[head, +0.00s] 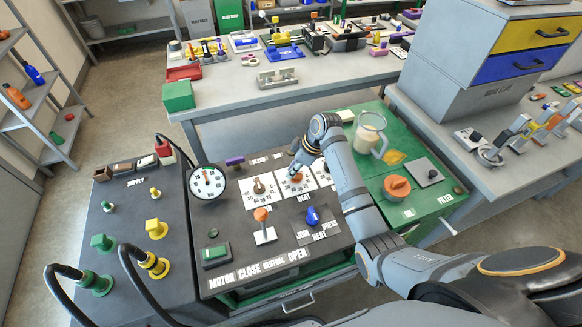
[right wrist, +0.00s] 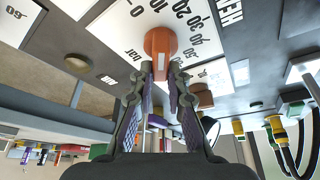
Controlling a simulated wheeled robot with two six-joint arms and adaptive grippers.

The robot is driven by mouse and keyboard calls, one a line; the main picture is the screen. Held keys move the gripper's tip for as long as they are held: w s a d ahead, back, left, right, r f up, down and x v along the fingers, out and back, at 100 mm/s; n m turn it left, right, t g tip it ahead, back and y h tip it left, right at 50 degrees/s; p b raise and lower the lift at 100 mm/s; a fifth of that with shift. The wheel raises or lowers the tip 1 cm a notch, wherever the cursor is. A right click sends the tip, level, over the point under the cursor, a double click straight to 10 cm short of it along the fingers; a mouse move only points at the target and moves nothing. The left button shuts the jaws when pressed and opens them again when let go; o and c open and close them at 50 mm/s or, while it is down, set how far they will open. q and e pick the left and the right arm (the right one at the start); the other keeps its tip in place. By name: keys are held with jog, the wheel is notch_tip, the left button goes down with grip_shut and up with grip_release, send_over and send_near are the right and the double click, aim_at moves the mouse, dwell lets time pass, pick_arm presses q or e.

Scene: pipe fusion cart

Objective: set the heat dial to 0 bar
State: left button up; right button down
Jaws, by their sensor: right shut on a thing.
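The heat dial (head: 296,177) is an orange knob on a white scale plate above the HEAT label on the dark cart panel. In the right wrist view the orange knob (right wrist: 163,44) sits at the fingertips, with scale numbers and "bar" printed around it. My right gripper (head: 297,168) reaches the dial from above; in the right wrist view its two fingers (right wrist: 160,75) are closed on the knob's sides. My left gripper is not in view.
A round gauge (head: 208,183) stands left of the dials. Another dial plate (head: 259,188) is beside the heat dial. An orange-topped lever (head: 262,222) and a blue knob (head: 313,215) are in front. A jug (head: 369,133) stands on the green top at right.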

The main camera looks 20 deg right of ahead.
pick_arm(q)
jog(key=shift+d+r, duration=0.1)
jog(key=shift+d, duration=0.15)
pick_arm(e)
jog(key=shift+d, duration=0.1)
